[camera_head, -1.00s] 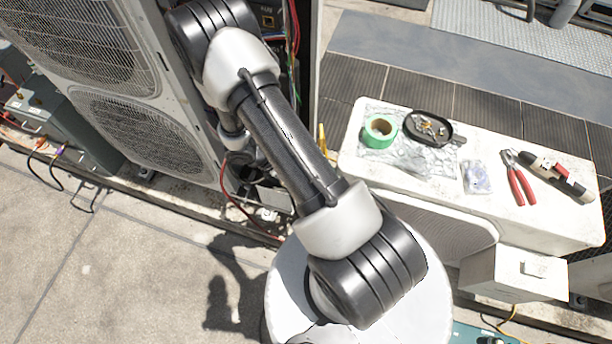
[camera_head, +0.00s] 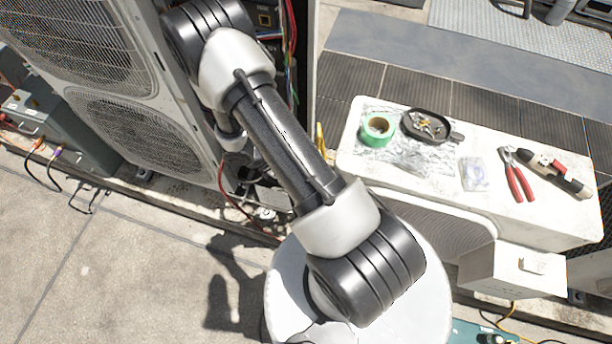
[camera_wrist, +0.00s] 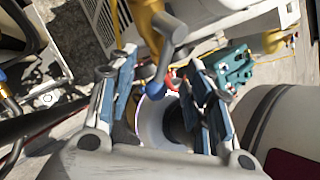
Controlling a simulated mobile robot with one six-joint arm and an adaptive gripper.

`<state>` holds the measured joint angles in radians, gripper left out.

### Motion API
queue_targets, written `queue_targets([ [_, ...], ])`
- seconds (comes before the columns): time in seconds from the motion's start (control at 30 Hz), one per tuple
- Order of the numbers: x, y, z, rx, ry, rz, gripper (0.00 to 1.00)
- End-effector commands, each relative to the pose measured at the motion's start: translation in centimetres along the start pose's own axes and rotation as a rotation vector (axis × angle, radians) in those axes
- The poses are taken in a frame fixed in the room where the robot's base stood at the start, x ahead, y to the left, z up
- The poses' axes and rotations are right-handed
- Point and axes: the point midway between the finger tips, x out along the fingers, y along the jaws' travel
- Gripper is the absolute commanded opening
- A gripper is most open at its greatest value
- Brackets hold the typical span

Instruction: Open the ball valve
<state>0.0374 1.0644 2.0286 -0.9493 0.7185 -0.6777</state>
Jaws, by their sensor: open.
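In the wrist view, a yellow fitting (camera_wrist: 148,18), which looks like the ball valve's body, enters from the top. A grey metal lever (camera_wrist: 172,32) with a blue end is joined to it and hangs down between the fingers. My gripper (camera_wrist: 160,70) is open, with a blue-padded finger on each side of the lever's lower part. I cannot tell whether either finger touches it. In the head view, my arm hides the gripper and most of the valve area; a small yellow part (camera_head: 320,138) shows beside the arm.
The condenser (camera_head: 130,120) stands close on the left, with red wires beside the arm. A white unit (camera_head: 480,215) on the right bears green tape (camera_head: 377,130), a black tray (camera_head: 428,125), red pliers (camera_head: 517,175) and other tools. Open concrete lies at lower left.

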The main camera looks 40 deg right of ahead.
Motion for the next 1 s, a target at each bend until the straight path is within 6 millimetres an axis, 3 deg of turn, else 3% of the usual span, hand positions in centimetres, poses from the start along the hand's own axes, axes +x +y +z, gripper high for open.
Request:
queue_targets([
  [0.27,-0.9,0.1,0.1,0.002,-0.002,0.003,0.46],
  [0.7,-9.5,0.1,0.0,0.0,0.0,0.005,0.46],
  [1.0,-12.0,0.0,0.0,0.0,0.0,0.0,0.46],
])
